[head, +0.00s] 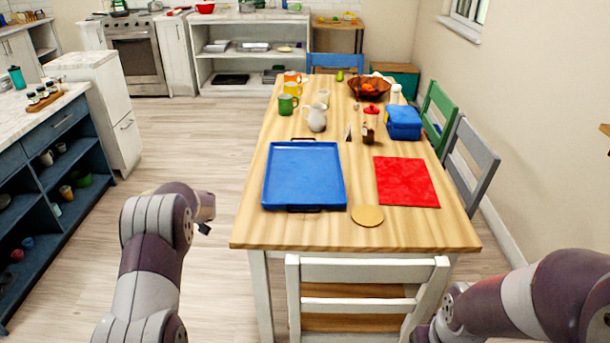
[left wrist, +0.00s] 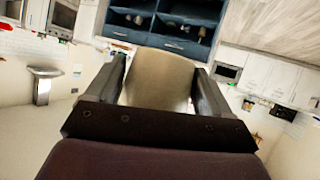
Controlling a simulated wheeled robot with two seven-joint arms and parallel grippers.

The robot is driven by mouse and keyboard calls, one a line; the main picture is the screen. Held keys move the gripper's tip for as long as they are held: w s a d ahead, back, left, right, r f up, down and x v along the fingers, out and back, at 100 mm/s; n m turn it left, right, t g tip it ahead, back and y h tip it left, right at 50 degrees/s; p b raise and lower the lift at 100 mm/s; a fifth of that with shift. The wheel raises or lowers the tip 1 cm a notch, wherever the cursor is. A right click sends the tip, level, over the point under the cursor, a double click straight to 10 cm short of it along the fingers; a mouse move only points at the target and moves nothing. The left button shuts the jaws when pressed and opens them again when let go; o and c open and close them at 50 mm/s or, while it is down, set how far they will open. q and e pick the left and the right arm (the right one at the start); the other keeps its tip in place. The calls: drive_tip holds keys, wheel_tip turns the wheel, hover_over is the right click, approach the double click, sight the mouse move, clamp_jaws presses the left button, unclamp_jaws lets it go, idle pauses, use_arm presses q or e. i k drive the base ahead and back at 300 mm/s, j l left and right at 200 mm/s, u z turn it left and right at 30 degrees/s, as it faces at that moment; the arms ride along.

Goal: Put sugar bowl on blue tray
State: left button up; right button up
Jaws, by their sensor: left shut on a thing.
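The blue tray (head: 304,172) lies flat and empty on the wooden table, left of the red mat. My left arm reaches in at the left of the table. Its gripper (head: 204,229) is mostly hidden behind the wrist in the head view. In the left wrist view, my left gripper (left wrist: 160,88) is shut on a smooth beige thing (left wrist: 160,75) between its fingers. I cannot tell whether this is the sugar bowl. My right arm shows at the lower right, but its gripper is out of view.
The table (head: 350,232) also holds a red mat (head: 405,181), round coaster (head: 367,215), blue box (head: 403,122), white jug (head: 316,118), several mugs and a fruit bowl (head: 369,87). A white chair (head: 367,268) stands at the near edge. The floor left of the table is clear.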

sight(315, 178)
drive_tip(key=i+l, duration=0.35)
drive_tip(key=l, duration=0.15)
drive_tip(key=i+l, duration=0.35)
drive_tip(key=l, duration=0.15)
drive_tip(key=i+l, duration=0.35)
drive_tip(key=l, duration=0.15)
